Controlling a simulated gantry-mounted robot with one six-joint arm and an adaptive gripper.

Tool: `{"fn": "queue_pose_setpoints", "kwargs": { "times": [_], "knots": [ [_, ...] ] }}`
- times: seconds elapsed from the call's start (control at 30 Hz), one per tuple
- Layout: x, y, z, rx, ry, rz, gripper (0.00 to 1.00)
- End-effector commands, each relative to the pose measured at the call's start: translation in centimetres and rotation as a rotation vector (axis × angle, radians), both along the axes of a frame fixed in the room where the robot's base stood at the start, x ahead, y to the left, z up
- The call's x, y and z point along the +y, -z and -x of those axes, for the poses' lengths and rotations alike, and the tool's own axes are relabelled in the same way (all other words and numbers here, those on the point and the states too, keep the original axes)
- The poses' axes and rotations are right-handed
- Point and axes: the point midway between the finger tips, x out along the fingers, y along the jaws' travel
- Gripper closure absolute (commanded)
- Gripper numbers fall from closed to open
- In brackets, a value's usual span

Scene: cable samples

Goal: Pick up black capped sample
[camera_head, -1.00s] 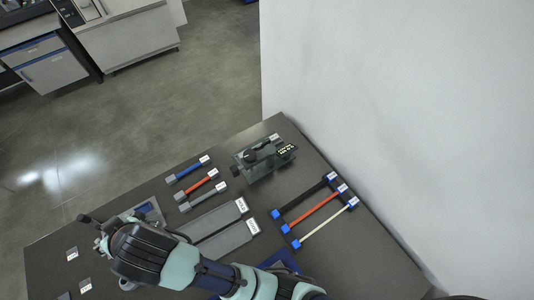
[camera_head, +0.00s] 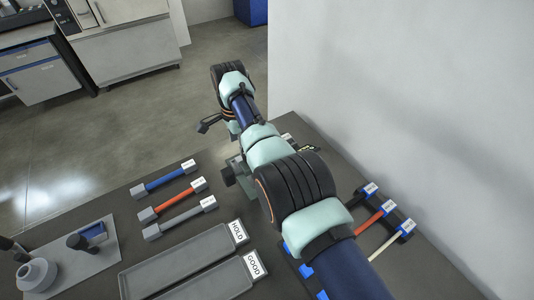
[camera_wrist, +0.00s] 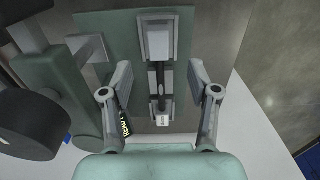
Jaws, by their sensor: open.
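In the wrist view, a sample with a dark rod (camera_wrist: 160,74), a pale grey block at one end and a small white labelled block (camera_wrist: 162,119) at the other lies on a grey-green plate of the test device. My gripper (camera_wrist: 160,84) is open, with one finger on each side of the rod and clear gaps to both. I cannot tell its height above the sample. In the head view my arm reaches over the device (camera_head: 231,176) and hides most of it, including this sample.
A rack with red (camera_head: 369,222) and white (camera_head: 386,246) samples stands at the right, partly behind my arm. Blue (camera_head: 166,179), red (camera_head: 175,204) and grey (camera_head: 182,217) samples lie left of the device. HOLD (camera_head: 185,257) and GOOD (camera_head: 215,281) trays lie in front.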

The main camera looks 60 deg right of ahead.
Motion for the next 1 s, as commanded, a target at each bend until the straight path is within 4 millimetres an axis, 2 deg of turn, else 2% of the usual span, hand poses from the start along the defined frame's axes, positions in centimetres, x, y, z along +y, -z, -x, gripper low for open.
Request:
{"fn": "queue_pose_setpoints", "kwargs": {
  "times": [0.07, 0.27, 0.5, 0.77, 1.0],
  "knots": [
    [0.0, 1.5, 0.0, 0.002, -0.001, -0.001, 0.4],
    [0.0, 2.3, 0.0, 0.0, -0.002, 0.0, 0.4],
    [0.0, 6.7, 0.2, 0.001, -0.003, -0.001, 0.4],
    [-0.1, 6.8, 0.2, -0.001, -0.004, 0.001, 0.4],
    [-0.1, 6.8, 0.2, 0.0, -0.004, 0.0, 0.8]
  ]
}}
